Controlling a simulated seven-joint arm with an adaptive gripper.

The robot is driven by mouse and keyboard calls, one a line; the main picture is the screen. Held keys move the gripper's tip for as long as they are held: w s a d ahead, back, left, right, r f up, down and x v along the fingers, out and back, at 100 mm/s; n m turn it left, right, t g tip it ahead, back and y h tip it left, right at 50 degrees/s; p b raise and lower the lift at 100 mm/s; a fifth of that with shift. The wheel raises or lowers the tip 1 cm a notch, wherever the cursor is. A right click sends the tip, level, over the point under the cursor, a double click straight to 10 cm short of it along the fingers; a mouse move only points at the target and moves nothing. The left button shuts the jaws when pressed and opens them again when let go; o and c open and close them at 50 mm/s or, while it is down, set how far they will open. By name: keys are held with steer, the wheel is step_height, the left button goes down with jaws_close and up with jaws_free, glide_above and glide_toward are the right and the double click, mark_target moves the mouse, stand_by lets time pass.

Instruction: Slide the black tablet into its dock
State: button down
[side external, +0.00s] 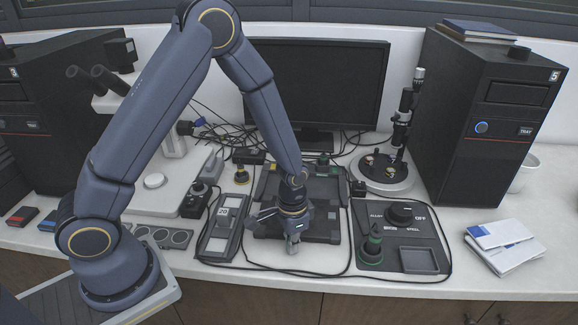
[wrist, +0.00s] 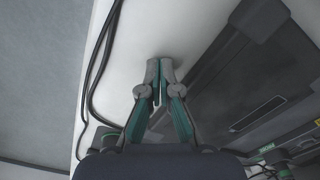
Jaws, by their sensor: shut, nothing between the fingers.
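A black flat assembly (side external: 325,188) lies at the middle of the bench, partly hidden behind my arm. It seems to hold the black tablet and its dock, but I cannot tell where one ends and the other begins. In the wrist view its dark panel (wrist: 215,92) fills the right side, with a pale-edged slot. My gripper (side external: 293,247) is low over the front edge of this assembly. In the wrist view my gripper (wrist: 160,70) is shut and empty, its tips over white bench beside the panel.
A control panel with a knob (side external: 400,213) and green-collared plug (side external: 371,248) stands to the right. A grey device marked 20 (side external: 221,225) is to the left. Black cables loop around the front. A monitor (side external: 320,85) stands behind; papers (side external: 503,245) lie far right.

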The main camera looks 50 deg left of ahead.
steer(key=shift+w+d, duration=0.35)
steer(key=shift+w+a, duration=1.9)
steer(key=shift+a, duration=0.05)
steer(key=shift+s+d, duration=0.45)
steer(key=shift+s, duration=0.05)
steer(key=shift+s+a, duration=0.85)
steer(key=shift+s, duration=0.05)
